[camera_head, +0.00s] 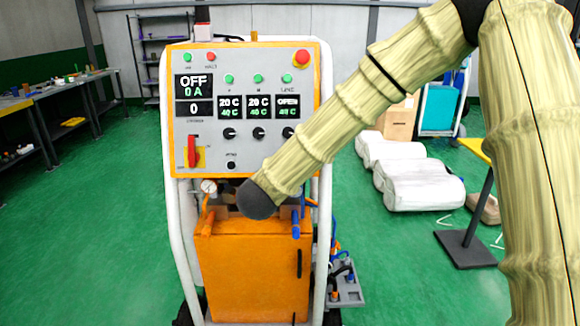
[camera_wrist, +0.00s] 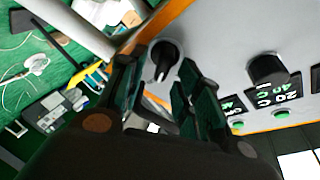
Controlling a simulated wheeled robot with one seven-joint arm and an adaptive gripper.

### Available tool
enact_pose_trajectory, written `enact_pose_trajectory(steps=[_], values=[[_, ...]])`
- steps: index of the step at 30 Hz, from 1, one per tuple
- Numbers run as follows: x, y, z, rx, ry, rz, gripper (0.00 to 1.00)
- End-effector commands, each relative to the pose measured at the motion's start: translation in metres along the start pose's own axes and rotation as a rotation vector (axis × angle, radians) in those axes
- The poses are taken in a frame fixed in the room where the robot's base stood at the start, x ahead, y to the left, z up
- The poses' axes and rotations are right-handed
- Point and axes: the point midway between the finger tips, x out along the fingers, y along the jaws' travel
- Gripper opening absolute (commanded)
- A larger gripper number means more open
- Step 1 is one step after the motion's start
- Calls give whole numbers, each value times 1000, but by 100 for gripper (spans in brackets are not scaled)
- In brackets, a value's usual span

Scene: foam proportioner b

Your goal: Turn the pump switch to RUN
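In the head view, a grey control panel (camera_head: 215,152) with an orange frame carries a row of black knobs, including a left one (camera_head: 229,133) and a middle one (camera_head: 259,133). A smaller black switch (camera_head: 231,165) sits below them. No label reading RUN is legible, so I cannot tell for sure which is the pump switch. In the wrist view, a black knob (camera_wrist: 164,60) near the panel's orange edge lies between and just beyond my gripper's fingers (camera_wrist: 158,88). The fingers are apart; contact with the knob is not clear. The gripper is hidden in the head view.
A second knob (camera_wrist: 267,70) stands beside lit displays in the wrist view. A red handle (camera_head: 192,151) sits on a yellow plate at the panel's left. A red button (camera_head: 302,57) is top right. An orange cabinet (camera_head: 250,275) and white tube frame (camera_head: 180,235) stand below.

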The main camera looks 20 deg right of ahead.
Motion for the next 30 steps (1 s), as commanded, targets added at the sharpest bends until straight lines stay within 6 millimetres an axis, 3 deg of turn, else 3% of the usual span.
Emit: enact_pose_trajectory(steps=[8, 21, 30], values=[[-17, 0, 0, -1, -1, 0, 34], [-93, 0, 0, -2, -1, -1, 34], [-118, 1, -1, 0, 1, 1, 34]])
